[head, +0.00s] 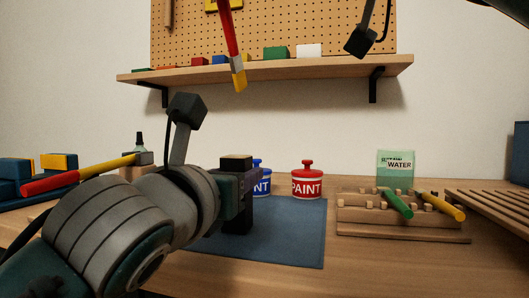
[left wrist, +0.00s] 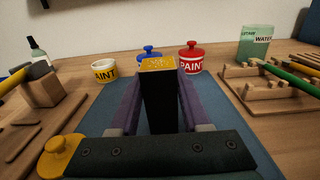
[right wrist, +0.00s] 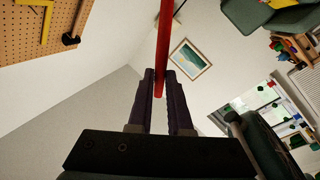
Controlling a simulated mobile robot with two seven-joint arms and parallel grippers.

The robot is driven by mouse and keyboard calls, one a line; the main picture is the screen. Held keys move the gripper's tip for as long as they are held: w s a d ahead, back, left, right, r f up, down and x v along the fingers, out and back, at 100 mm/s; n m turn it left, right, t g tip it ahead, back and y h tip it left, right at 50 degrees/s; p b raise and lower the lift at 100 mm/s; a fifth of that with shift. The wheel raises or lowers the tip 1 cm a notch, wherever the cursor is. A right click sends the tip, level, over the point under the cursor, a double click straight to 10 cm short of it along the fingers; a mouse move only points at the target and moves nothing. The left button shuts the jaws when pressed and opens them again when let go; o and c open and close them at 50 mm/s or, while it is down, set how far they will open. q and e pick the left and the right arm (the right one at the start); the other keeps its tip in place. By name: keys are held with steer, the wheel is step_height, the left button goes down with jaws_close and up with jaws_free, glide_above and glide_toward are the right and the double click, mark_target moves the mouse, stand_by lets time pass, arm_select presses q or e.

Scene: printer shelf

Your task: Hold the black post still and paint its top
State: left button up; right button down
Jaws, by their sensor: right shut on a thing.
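The black post (head: 237,218) stands upright on the blue mat (head: 295,235). My left gripper (left wrist: 160,85) has its purple fingers on either side of the post (left wrist: 160,105), close against it just below the top. The post's top face (left wrist: 158,63) looks speckled yellow in the left wrist view and tan in the head view. A brush (head: 229,35) with a red handle, grey ferrule and yellow tip hangs tip-down, above and apart from the post. My right gripper (right wrist: 160,85) is shut on its red handle (right wrist: 164,40); the gripper is outside the head view. An open yellow paint pot (left wrist: 104,71) stands behind the post.
Red (head: 307,182) and blue (left wrist: 149,54) lidded paint pots stand at the back. A yellow lid-like piece (left wrist: 60,152) is at front left. A wooden rack (head: 390,215) with tools is to the right. A hammer (head: 95,172) is at left. A shelf (head: 300,68) hangs above.

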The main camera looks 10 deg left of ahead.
arm_select(q)
steer(key=o, duration=0.5)
steer(key=shift+c, duration=0.2)
steer(key=shift+s, duration=0.15)
